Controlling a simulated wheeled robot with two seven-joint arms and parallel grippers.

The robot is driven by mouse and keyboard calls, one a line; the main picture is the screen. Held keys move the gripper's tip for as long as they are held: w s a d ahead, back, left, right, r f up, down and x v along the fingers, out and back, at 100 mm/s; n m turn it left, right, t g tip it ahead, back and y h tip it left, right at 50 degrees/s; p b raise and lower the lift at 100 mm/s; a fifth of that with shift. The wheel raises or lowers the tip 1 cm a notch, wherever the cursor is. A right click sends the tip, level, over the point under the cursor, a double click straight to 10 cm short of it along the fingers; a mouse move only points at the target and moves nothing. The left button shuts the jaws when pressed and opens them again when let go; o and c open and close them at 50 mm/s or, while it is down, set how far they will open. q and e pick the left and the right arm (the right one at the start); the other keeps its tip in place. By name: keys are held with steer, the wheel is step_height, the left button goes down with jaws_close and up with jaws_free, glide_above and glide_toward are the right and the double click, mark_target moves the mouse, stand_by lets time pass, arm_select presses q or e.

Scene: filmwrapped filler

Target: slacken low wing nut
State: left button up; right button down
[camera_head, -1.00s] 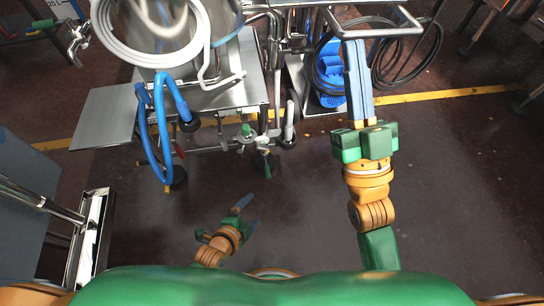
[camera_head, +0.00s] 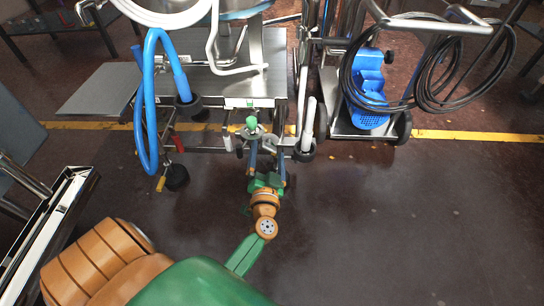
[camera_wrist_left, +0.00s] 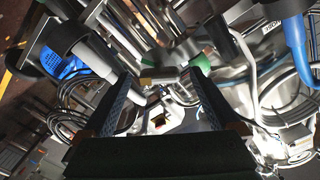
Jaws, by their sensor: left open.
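My left gripper (camera_head: 267,160) reaches up to the lower front of the steel machine frame. Its two fingers are apart, one each side of a small metal fitting cluster below a green knob (camera_head: 252,122). In the left wrist view, the open fingers (camera_wrist_left: 163,98) frame small pale metal fittings (camera_wrist_left: 160,119) that lie beyond or between the tips; contact cannot be told. The green knob also shows there (camera_wrist_left: 203,64), above the right finger. I cannot clearly pick out the low wing nut among these parts. My right gripper is out of view.
A blue hose (camera_head: 149,120) hangs left of the gripper, near black casters (camera_head: 176,177). A trolley (camera_head: 345,125) with a blue part (camera_head: 369,90) and looped black cables (camera_head: 440,95) stands right. The dark floor (camera_head: 400,220) at the lower right is clear.

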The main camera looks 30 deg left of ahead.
arm_select(q)
steer(key=shift+w+a, duration=0.25)
steer(key=shift+w, duration=0.15)
steer(key=c, duration=1.4)
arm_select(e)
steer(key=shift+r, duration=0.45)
arm_select(q)
steer(key=shift+r, duration=0.1)
